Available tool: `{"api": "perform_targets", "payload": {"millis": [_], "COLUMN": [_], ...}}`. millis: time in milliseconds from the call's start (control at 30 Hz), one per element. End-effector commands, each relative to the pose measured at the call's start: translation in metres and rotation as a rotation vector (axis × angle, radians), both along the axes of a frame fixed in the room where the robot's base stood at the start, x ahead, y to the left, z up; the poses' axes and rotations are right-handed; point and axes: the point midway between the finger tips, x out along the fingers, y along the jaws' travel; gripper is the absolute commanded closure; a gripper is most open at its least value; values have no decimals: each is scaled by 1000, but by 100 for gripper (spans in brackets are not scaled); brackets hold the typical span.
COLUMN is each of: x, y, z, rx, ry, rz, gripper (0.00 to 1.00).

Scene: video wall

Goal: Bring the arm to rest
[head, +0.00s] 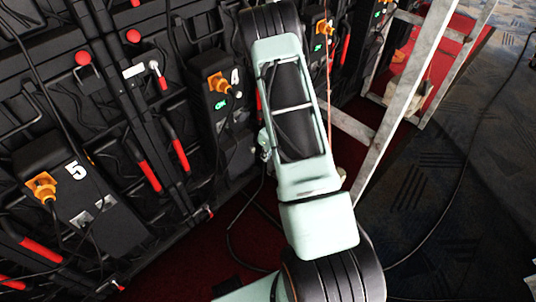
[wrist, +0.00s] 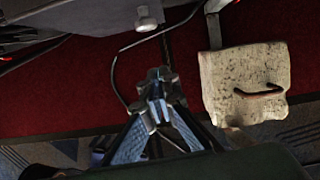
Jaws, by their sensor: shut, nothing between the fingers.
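My gripper (wrist: 158,85) shows in the wrist view at the lower middle. Its fingers come together at the tips, and nothing is between them. It hangs over the dark red carpet (wrist: 50,95), apart from the things around it. In the head view my pale green arm crosses the middle of the picture, in front of the video wall's back. The gripper itself is hidden behind the arm there.
Black video wall panels (head: 115,215) with red handles and orange plugs (head: 41,187) stand on the left. A metal frame (head: 400,100) stands at the right. A pale weight block (wrist: 243,82) is right of my gripper.

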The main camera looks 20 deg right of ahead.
Motion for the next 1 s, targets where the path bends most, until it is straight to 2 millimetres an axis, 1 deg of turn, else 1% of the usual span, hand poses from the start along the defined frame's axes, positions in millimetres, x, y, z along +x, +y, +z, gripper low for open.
{"api": "perform_targets", "payload": {"millis": [33, 200, 300, 400, 500, 733, 800, 867, 967, 1000], "x": [0, -10, -14, -17, -19, -19, -12, 2, 37, 55], "y": [-4, -7, -8, -10, -11, -11, -11, -12, -17, -19], "z": [24, 60, 75, 86, 91, 93, 99, 110, 146, 167], "rx": [-4, -4, -2, -3, -3, -3, -11, -22, -53, -62], "ry": [-8, -6, -5, -5, -5, -6, -24, -59, -166, -223], "rz": [-2, -1, -1, -1, -1, -3, -20, -56, -175, -242], "gripper": [100, 100, 100, 100, 100, 100, 100, 100, 100, 100]}}
